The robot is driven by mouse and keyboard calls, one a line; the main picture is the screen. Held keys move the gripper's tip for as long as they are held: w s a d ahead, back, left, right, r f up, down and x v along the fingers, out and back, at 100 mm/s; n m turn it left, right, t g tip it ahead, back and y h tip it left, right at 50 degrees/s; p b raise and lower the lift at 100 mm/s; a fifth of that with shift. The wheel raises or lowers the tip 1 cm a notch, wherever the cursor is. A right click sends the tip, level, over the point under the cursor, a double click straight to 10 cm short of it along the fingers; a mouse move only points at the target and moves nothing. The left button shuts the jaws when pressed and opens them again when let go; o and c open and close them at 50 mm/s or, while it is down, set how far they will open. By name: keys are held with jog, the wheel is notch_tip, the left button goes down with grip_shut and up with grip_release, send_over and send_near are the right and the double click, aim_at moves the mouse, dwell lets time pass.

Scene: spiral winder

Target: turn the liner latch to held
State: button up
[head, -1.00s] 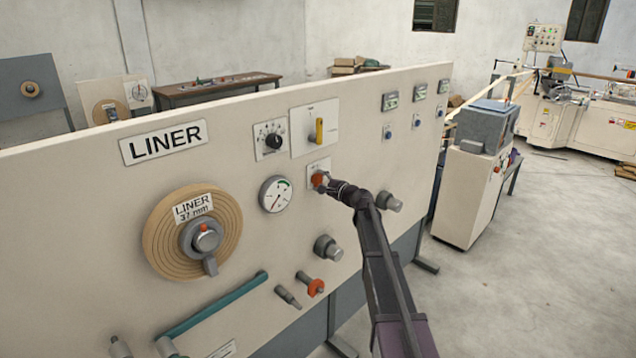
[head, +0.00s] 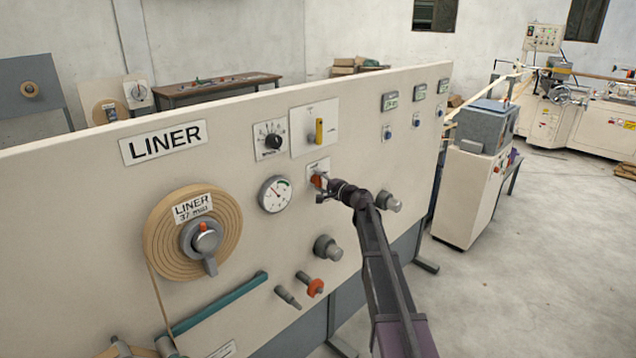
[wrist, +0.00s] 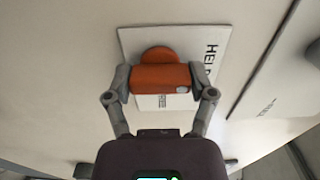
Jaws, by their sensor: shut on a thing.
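The liner latch is an orange handle on a round orange base, mounted on a small white plate (wrist: 215,45). In the wrist view the latch (wrist: 160,78) lies crosswise between the two fingers, with a pale spot near its right end. The letters "HEL" show on the plate to its right; the rest of the word is hidden or unclear. My gripper (wrist: 160,82) is shut on the latch, one finger at each end. In the head view my gripper (head: 324,189) covers most of the latch (head: 317,180).
The cream panel carries a LINER roll (head: 165,235), a pressure gauge (head: 276,194), a black dial (head: 271,140) and a yellow-handled switch (head: 319,130). Grey knobs (head: 328,248) and an orange-collared fitting (head: 315,287) stick out below. Open floor lies to the right.

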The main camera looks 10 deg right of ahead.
jog(key=shift+s+a+f, duration=0.1)
jog(key=shift+s, duration=0.05)
jog(key=o, duration=1)
jog(key=shift+o, duration=0.3)
jog(key=v, duration=1.2)
